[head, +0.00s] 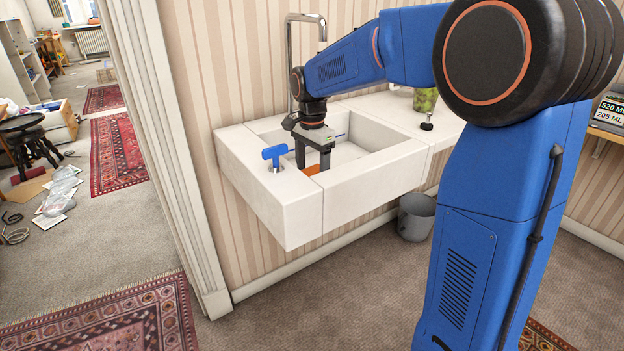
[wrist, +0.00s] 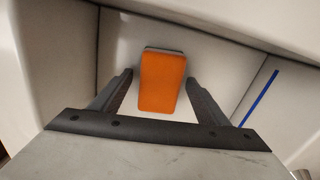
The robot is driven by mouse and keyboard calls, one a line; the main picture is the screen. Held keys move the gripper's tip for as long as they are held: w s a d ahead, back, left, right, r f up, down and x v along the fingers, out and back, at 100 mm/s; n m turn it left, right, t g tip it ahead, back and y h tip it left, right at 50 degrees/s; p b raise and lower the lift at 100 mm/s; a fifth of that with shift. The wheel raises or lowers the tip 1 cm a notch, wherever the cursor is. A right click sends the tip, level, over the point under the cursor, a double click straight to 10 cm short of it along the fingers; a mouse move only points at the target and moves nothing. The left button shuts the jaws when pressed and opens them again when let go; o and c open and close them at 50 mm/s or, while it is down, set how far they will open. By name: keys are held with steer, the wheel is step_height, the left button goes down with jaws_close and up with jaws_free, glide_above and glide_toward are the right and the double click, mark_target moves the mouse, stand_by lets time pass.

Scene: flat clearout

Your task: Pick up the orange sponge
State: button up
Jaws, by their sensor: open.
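The orange sponge (wrist: 162,82) lies on the floor of the white sink, seen from above in the wrist view. In the head view a small part of it (head: 311,170) shows below my gripper; the rest is hidden. My gripper (head: 312,167) is open and points down into the sink's left part. In the wrist view its two fingers (wrist: 162,85) stand on either side of the sponge, with a gap on each side. I cannot tell exactly how far above the sink floor the fingertips are.
The sink's front wall (head: 375,172) rises close to my gripper. A blue-handled thing (head: 274,153) stands on the left rim. A dark stopper-like object (head: 427,123) and a green cup (head: 425,99) stand on the right counter.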

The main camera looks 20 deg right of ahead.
steer(key=shift+f, duration=0.15)
steer(key=c, duration=1.1)
steer(key=shift+c, duration=0.2)
